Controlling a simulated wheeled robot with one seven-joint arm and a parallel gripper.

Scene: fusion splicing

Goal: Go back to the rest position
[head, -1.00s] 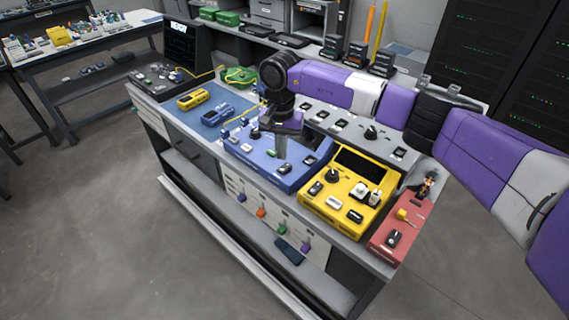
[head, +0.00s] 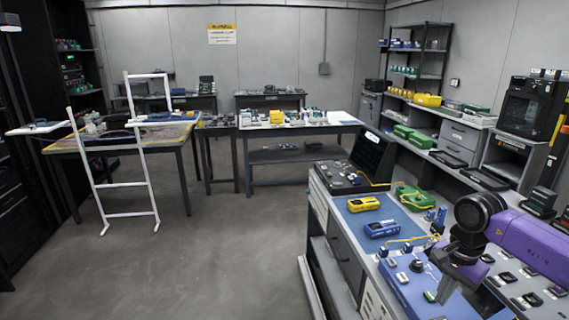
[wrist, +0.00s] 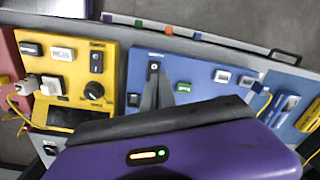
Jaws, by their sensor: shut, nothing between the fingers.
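My gripper (head: 446,288) is shut and empty. In the head view it points down over the blue panel (head: 404,287) at the lower right, with my purple arm reaching in from the right edge. In the wrist view the closed fingers (wrist: 157,94) appear over the blue panel (wrist: 205,88), near a black switch. I cannot tell whether the fingertips touch the panel. The yellow panel (wrist: 73,73) with a black knob and white switches lies to the left of the fingers.
A yellow device (head: 364,204) and a blue device (head: 383,228) lie on a blue mat on the bench. Yellow cable and green parts (head: 411,199) sit behind them. A white ladder-like frame (head: 118,182) stands on the left. The floor (head: 225,260) between is clear.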

